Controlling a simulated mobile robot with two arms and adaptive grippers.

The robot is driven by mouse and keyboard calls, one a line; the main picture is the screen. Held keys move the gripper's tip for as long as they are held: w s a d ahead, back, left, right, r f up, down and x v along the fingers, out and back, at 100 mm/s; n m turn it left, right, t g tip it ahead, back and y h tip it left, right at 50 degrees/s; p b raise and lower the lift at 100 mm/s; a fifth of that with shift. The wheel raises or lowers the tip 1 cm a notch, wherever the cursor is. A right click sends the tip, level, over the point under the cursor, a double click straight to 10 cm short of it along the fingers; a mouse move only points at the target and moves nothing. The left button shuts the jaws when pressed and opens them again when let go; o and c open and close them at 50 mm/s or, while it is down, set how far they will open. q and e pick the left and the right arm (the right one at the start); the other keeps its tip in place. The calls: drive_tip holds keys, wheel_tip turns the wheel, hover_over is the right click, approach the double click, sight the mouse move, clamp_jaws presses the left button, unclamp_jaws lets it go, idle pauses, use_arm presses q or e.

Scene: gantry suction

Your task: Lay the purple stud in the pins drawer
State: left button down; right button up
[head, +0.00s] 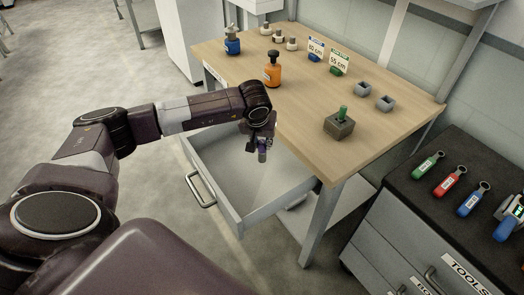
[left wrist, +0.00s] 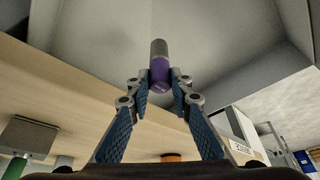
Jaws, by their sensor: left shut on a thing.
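The purple stud (left wrist: 160,74) has a purple body and a grey end. My left gripper (head: 260,148) is shut on it and holds it over the open drawer (head: 231,213). In the left wrist view the two fingers (left wrist: 158,88) clasp the purple part, and the grey end points away from the wrist. In the head view the stud (head: 263,155) hangs below the fingers, above the pale, empty-looking drawer floor. I cannot read a pins label on this drawer. My right gripper is not in view.
The wooden table (head: 300,110) holds an orange bottle (head: 272,70), a blue bottle (head: 232,42), a grey block with a green stud (head: 340,123) and two small grey blocks. Coloured key tags lie on the dark cabinet top (head: 420,200) at right.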

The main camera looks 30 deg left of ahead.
sight(261, 150)
use_arm(q)
drive_tip(key=shift+f, duration=0.55)
wheel_tip(261, 150, down, 4)
drive_tip(key=shift+r+p, duration=0.1)
drive_tip(key=shift+p, duration=0.2)
drive_tip(key=c, duration=1.7)
unclamp_jaws()
drive_tip(key=shift+c, duration=0.2)
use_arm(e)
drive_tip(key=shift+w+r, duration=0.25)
